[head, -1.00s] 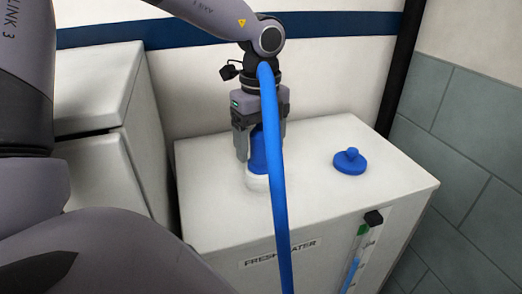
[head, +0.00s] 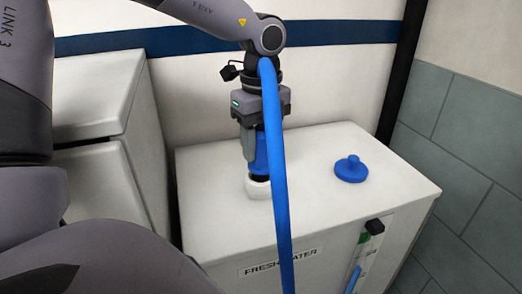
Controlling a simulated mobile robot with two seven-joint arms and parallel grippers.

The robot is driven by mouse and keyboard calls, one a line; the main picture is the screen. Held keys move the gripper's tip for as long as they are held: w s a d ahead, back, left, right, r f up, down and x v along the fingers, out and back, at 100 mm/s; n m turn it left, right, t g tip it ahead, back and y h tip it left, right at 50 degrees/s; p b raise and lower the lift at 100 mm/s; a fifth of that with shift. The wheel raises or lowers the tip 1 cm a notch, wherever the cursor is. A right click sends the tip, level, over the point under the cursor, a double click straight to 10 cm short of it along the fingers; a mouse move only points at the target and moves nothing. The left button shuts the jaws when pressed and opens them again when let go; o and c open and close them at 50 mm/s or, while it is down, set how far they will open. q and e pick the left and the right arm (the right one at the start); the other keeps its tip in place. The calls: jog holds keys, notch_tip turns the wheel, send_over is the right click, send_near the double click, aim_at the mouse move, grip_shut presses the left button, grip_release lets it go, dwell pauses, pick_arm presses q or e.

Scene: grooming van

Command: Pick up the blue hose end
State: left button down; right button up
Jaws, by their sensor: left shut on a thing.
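The blue hose end (head: 262,155) is upright over the white filler collar (head: 257,189) on top of the white fresh-water tank. My left gripper (head: 256,152) comes down from above and is shut on the hose end. A dark band shows between the blue part and the collar; I cannot tell whether the tip is still inside the collar. The blue hose (head: 273,170) runs down in front of the gripper and the tank, hiding the gripper's right finger. My right gripper is not in view.
A blue cap (head: 350,169) lies on the tank top (head: 310,150), to the right of the hose. A level gauge (head: 366,250) is on the tank front. A white cabinet (head: 100,90) stands at left, with the wall behind.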

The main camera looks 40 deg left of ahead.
pick_arm(q)
notch_tip(320, 180, up, 18)
jog(key=p, duration=0.1)
jog(key=shift+r, duration=0.2)
jog(key=shift+f, duration=0.1)
jog(key=m, duration=1)
send_over(261, 127)
notch_tip(261, 127, down, 9)
jog(key=shift+w+f, duration=0.1)
jog(key=shift+f, duration=0.05)
jog(key=shift+d+f+m, duration=0.1)
jog(key=shift+f+m, duration=0.9)
jog(key=shift+m, duration=0.1)
jog(key=shift+f, duration=0.95)
jog(key=shift+f+b, duration=1)
jog(key=shift+f, duration=0.35)
